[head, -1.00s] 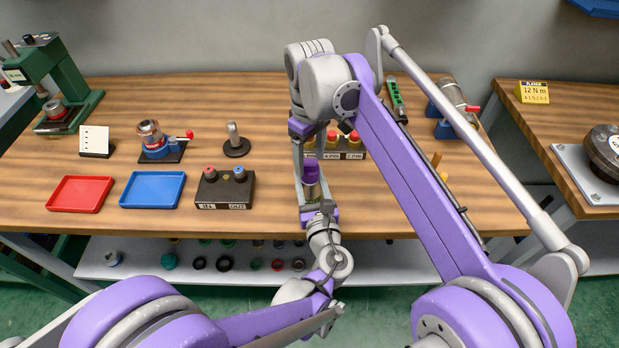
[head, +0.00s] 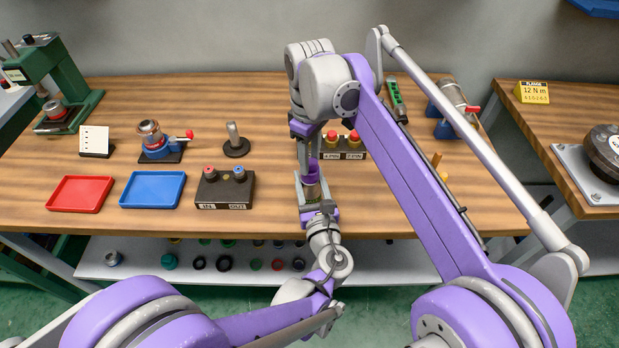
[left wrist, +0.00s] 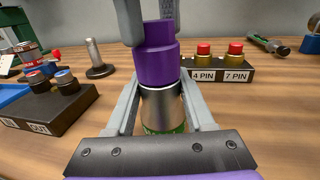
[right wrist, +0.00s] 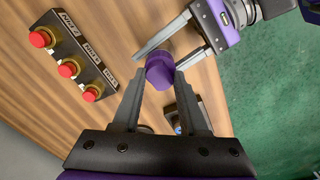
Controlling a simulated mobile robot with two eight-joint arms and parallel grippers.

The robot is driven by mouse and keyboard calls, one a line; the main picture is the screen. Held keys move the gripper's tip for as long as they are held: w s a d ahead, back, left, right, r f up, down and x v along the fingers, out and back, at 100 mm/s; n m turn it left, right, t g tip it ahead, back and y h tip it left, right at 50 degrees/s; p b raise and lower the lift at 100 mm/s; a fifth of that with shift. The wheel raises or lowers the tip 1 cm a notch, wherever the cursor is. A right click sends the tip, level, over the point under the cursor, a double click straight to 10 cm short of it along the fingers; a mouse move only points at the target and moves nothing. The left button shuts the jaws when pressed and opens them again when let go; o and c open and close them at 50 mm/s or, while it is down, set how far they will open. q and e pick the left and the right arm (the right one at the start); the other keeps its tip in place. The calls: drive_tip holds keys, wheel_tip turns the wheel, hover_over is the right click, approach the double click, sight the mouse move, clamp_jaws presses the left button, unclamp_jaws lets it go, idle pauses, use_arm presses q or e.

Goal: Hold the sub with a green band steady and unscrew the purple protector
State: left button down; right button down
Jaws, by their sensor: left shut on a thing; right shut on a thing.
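The sub is a silver cylinder (left wrist: 161,106) standing upright, with its green band (left wrist: 160,128) low down. My left gripper (head: 316,193) is shut around it from the front, above the bench. The purple protector (left wrist: 158,64) sits on top of the sub, touching it, with a narrower upper part. In the head view the protector (head: 311,174) is partly covered by my right gripper (head: 309,160), which comes from above. My right gripper's fingers (left wrist: 152,25) are shut on the protector's upper part. The right wrist view shows the protector (right wrist: 160,70) between those fingertips.
A block with red-capped pieces labelled 4 PIN and 7 PIN (left wrist: 215,74) stands just behind. An IN/OUT block (head: 225,190) stands to the left, with blue (head: 153,189) and red (head: 80,194) trays beyond it. The bench's front edge is close.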

drive_tip(key=n, duration=1.2)
drive_tip(key=shift+n, duration=0.3)
drive_tip(key=shift+n, duration=0.3)
drive_tip(key=n, duration=1.3)
drive_tip(key=shift+n, duration=0.3)
